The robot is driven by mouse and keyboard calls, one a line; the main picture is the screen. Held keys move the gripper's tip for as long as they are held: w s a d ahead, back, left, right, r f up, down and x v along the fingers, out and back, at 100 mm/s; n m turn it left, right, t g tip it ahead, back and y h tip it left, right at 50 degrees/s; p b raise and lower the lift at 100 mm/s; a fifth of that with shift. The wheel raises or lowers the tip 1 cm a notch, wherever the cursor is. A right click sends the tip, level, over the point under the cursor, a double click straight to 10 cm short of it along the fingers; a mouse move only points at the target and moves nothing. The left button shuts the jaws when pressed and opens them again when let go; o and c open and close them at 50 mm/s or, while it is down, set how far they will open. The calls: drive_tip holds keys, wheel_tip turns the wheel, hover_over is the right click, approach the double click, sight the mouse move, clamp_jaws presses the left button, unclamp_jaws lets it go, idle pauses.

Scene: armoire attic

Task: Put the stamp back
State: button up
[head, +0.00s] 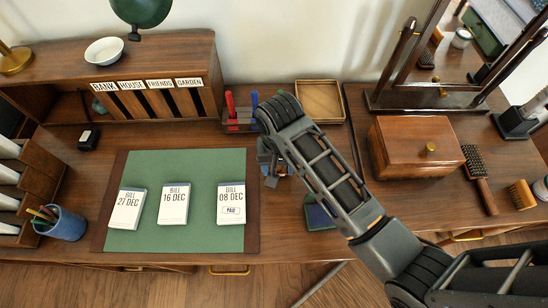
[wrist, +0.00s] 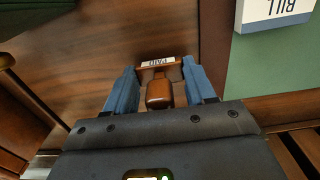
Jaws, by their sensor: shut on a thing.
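My gripper (wrist: 160,82) is shut on a stamp (wrist: 159,94), which has a brown wooden handle and a label reading PAID. In the head view my gripper (head: 270,172) is over the desk, just right of the green blotter (head: 184,238); the arm mostly hides the stamp there. A small dark rack (head: 240,126) holding a red stamp (head: 230,104) and a blue stamp (head: 254,103) stands behind my gripper, at the back of the desk.
Two other bills (head: 173,203) lie on the blotter. A dark pad (head: 319,213) is right of it, partly behind my arm. An open wooden tray (head: 319,100) is right of the rack. A wooden box (head: 415,146) stands further right. A pen cup (head: 62,224) is at left.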

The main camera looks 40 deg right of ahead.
drive_tip(key=shift+f, duration=0.45)
drive_tip(key=o, duration=0.8)
drive_tip(key=shift+f, duration=0.1)
drive_tip(key=shift+o, duration=0.2)
